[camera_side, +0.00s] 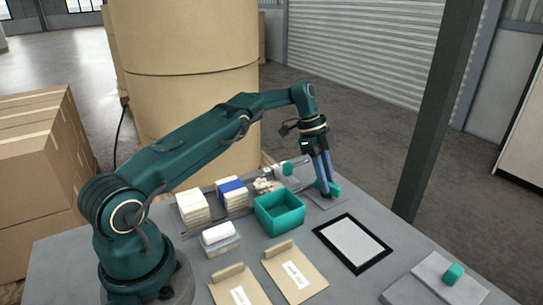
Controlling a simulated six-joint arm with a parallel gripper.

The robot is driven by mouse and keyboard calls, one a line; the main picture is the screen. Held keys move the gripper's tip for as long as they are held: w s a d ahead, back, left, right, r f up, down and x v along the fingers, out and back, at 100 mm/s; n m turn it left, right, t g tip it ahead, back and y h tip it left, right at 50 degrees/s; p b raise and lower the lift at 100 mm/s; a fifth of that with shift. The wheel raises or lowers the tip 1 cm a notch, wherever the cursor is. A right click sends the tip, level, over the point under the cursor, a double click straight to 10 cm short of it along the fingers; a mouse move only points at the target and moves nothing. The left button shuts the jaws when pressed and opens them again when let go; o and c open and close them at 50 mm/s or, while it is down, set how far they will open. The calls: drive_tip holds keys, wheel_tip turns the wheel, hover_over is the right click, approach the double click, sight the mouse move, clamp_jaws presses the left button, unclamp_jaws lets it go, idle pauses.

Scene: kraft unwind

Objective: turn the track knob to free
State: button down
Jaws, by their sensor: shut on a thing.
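My gripper (325,185) points down at the back right of the table, its blue fingers shut on a small teal knob (335,187). The knob sits low over a small grey plate (327,202), and the fingers hide part of it. I cannot read any mark beside it, so its setting cannot be told. Another teal knob-like piece (453,274) stands on a grey panel (425,283) at the front right. A third teal piece (287,169) is on a pale fixture behind the teal bin.
An open teal bin (279,222) stands left of my gripper. A black-framed pale panel (352,243) lies in front. Stacks of paper (193,208), a blue-banded stack (232,194) and brown clipboard-like pieces (295,275) fill the left and front. A dark post (437,110) rises at the right.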

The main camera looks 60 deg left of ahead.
drive_tip(key=c, duration=0.8)
unclamp_jaws()
drive_tip(key=shift+o, duration=0.2)
drive_tip(key=shift+s+n+t, duration=0.1)
drive_tip(key=shift+n+t, duration=0.2)
drive_tip(key=shift+n, duration=0.5)
